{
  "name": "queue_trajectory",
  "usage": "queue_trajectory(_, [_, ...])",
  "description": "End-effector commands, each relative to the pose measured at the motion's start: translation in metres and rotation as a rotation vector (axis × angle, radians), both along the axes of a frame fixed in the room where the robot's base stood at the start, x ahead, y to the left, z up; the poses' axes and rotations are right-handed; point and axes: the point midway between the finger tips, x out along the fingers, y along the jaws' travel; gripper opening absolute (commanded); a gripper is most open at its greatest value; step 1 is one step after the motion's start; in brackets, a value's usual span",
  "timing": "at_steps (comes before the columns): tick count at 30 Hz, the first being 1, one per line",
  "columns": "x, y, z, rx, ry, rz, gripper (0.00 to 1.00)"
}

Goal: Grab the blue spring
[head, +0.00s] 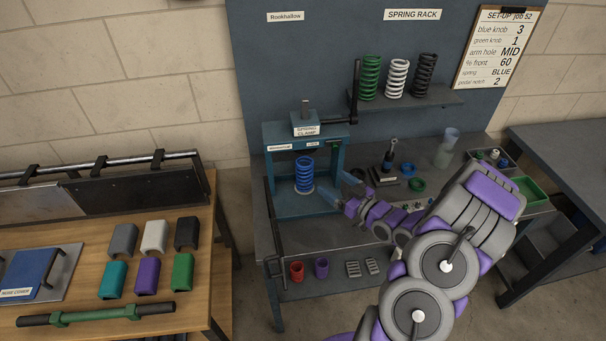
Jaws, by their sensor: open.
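The blue spring (304,174) stands upright in the blue spring clamp (276,140), on its lower plate and under its top beam. My gripper (338,186) is open, just to the right of the spring at about the height of its lower half. Its two fingers point left toward the spring, one higher and one lower. A gap seems to show between the upper finger and the spring; whether the lower finger touches it I cannot tell. Nothing is visible between the fingers.
Green, white and black springs (397,78) stand on the rack shelf (440,98). The clamp's handle (354,90) rises at its right. Small parts and a bottle (446,148) crowd the bench behind my arm. A wooden table (200,296) with coloured covers stands left.

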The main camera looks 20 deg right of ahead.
Motion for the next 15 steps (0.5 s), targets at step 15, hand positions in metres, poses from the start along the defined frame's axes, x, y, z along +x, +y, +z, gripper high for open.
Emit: queue_trajectory(15, [0.068, 0.022, -0.002, -0.002, 0.002, 0.003, 0.89])
